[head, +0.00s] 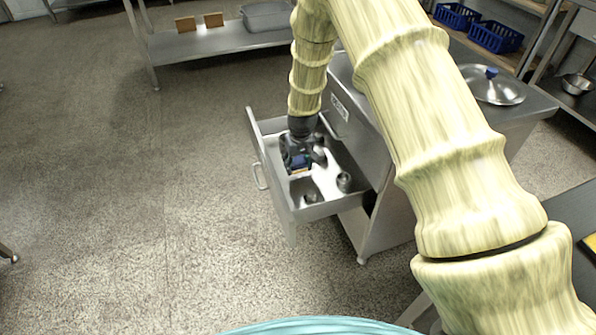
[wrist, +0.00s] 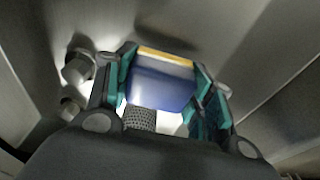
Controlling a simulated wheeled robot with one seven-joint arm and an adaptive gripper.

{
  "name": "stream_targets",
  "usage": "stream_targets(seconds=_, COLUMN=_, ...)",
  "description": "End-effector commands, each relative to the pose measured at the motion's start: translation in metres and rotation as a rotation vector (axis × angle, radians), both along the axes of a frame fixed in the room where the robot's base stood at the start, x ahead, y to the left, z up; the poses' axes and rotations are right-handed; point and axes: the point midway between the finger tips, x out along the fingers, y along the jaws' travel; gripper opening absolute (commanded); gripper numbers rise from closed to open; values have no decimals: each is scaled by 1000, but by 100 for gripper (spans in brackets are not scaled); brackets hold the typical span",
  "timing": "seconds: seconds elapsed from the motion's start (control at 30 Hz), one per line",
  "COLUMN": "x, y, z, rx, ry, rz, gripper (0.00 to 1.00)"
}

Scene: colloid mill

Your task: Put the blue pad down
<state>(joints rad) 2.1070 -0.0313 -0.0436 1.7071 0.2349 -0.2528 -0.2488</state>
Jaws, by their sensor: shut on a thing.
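The blue pad (wrist: 160,88) is a blue block with a yellow and white edge, held between the teal-lined fingers of my gripper (wrist: 163,92) in the wrist view. In the head view my gripper (head: 297,165) points down inside the open metal drawer (head: 262,165), and only a small bit of the pad (head: 300,170) shows below it. I cannot tell whether the pad touches the drawer floor.
Small metal parts lie in the drawer, one a short cylinder (head: 344,181); one also shows left of my fingers in the wrist view (wrist: 78,68). The drawer walls are close around my gripper.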

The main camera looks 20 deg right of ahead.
Motion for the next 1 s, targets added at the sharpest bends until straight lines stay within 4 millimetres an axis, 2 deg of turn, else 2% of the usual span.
stream_targets(seconds=0.1, x=-1, y=0, z=-19, rx=0, ry=2, rz=1, gripper=23)
stream_targets(seconds=0.2, x=-1, y=0, z=-28, rx=0, ry=1, rz=1, gripper=23)
stream_targets(seconds=0.5, x=-1, y=0, z=-30, rx=0, ry=1, rz=1, gripper=23)
stream_targets(seconds=0.97, x=-1, y=0, z=-42, rx=0, ry=2, rz=0, gripper=23)
stream_targets(seconds=1.0, x=-1, y=0, z=-43, rx=0, ry=2, rz=0, gripper=55)
